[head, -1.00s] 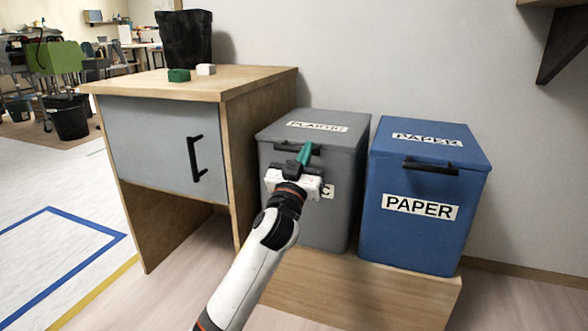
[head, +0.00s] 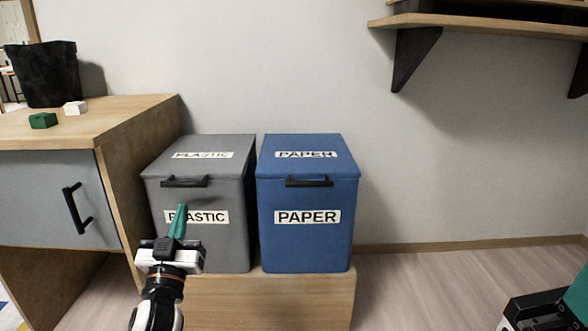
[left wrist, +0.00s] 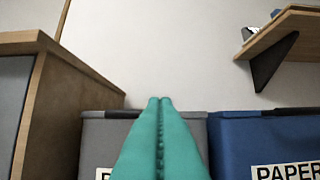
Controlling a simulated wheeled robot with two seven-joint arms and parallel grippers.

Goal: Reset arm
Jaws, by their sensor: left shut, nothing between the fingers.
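My left gripper (head: 180,210), with teal fingers, is shut and empty. It points up in front of the grey PLASTIC bin (head: 235,240), overlapping its label in the head view. In the left wrist view the fingers (left wrist: 160,102) lie together with nothing between them, and the grey bin (left wrist: 98,130) is behind them. Part of my right gripper (head: 572,300), dark with a teal piece, shows at the lower right edge of the head view. Its fingertips are cut off, so its opening cannot be told.
The blue PAPER bin (head: 305,245) stands beside the grey one on a wooden platform (head: 270,300); both lids are closed. A wooden cabinet (head: 130,115) at left carries a black container (head: 42,75), a green block (head: 42,120) and a white block (head: 75,107). A wall shelf (head: 480,25) is upper right.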

